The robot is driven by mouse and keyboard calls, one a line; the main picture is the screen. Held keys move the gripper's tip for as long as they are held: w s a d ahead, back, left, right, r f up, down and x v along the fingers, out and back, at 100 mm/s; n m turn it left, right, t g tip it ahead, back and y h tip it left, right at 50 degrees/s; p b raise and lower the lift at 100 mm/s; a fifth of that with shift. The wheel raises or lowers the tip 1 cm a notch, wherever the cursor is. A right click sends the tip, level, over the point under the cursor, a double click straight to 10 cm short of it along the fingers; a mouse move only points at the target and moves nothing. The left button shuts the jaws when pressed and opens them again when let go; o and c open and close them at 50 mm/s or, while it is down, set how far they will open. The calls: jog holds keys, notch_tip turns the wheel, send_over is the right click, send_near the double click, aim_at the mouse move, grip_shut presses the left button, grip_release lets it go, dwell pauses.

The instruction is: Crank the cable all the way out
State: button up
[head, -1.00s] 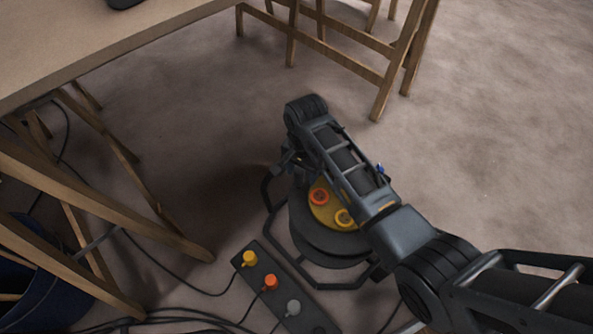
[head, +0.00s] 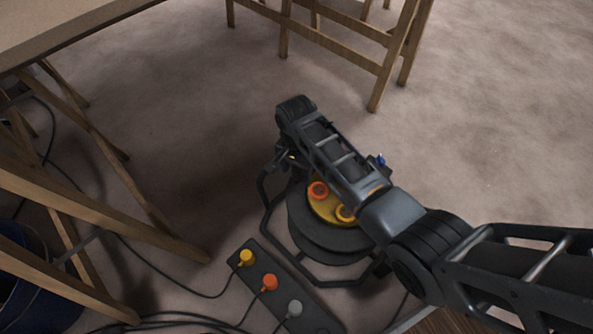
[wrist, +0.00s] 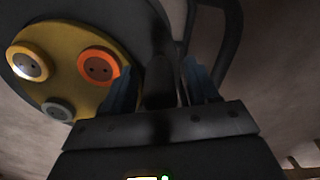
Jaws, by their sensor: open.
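The cable reel is a dark drum (head: 318,246) in a black tube frame on the floor. Its yellow hub plate (head: 330,207) carries round sockets, one of them orange (head: 318,190). The plate also shows at the upper left of the wrist view (wrist: 62,42). My gripper (wrist: 158,78) is open, its two blue fingers apart. A dark upright shape, possibly the crank handle (wrist: 159,70), stands between the fingers. I cannot tell whether they touch it. In the head view my arm reaches over the reel and hides part of it and the gripper.
A power strip (head: 262,263) with yellow, orange and grey plugs lies in front of the reel, with cables running left. Wooden trestle legs (head: 110,215) and a table (head: 60,28) are at left. A wooden trestle (head: 378,82) stands behind. Floor at right is clear.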

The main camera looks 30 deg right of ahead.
grip_shut()
dwell(0.6)
